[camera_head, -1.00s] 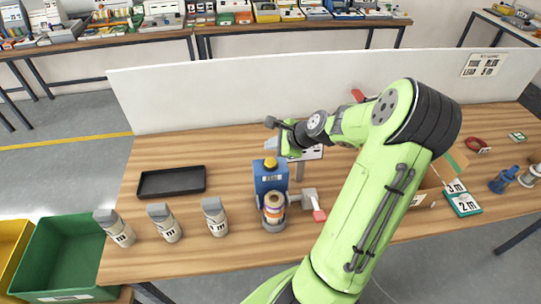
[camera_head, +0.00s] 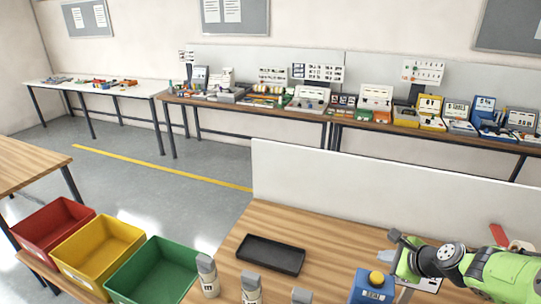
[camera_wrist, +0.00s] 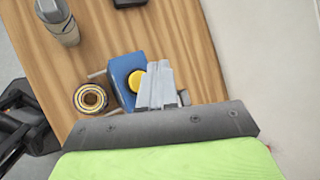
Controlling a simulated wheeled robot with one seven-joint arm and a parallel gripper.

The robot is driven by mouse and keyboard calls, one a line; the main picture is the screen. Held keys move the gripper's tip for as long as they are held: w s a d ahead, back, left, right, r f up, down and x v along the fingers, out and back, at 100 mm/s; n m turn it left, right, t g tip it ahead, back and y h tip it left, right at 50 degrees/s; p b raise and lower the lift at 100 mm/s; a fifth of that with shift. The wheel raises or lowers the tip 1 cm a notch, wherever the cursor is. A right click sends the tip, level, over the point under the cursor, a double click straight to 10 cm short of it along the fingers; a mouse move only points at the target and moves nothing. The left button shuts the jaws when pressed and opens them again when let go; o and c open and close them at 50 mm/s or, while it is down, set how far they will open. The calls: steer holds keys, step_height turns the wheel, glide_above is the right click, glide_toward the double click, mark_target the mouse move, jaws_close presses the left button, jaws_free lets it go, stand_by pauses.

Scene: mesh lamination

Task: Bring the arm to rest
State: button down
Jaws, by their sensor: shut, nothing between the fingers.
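My gripper (camera_head: 397,242) is at the right of the head view, on the end of my green arm, above the wooden workbench (camera_head: 300,222). In the wrist view its grey fingers (camera_wrist: 158,70) are together with nothing between them.
A white panel (camera_head: 370,180) stands along the bench's back edge. A black tray (camera_head: 270,255) and several grey-capped bottles (camera_head: 208,276) are left of the gripper. A ringed spool (camera_wrist: 91,98) is beside the blue bottle. Red (camera_head: 50,226), yellow (camera_head: 97,246) and green (camera_head: 152,270) bins stand at left.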

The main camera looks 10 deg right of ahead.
steer(key=s+a+r+n+g+h+b, duration=0.1)
steer(key=s+a+r+n+g, duration=0.15)
steer(key=a+n, duration=0.55)
steer(key=s+a+r+n+g+h, duration=0.15)
steer(key=a+r+n, duration=0.35)
steer(key=a, duration=0.5)
steer(key=s+a+r+n, duration=0.1)
steer(key=s+a+n, duration=0.3)
steer(key=s+n, duration=0.2)
steer(key=s+a+r+n+y+b, duration=0.1)
steer(key=s+a+n, duration=0.3)
steer(key=s, duration=0.5)
steer(key=shift+r+n, duration=0.55)
steer(key=shift+n, duration=0.65)
steer(key=shift+s, duration=0.1)
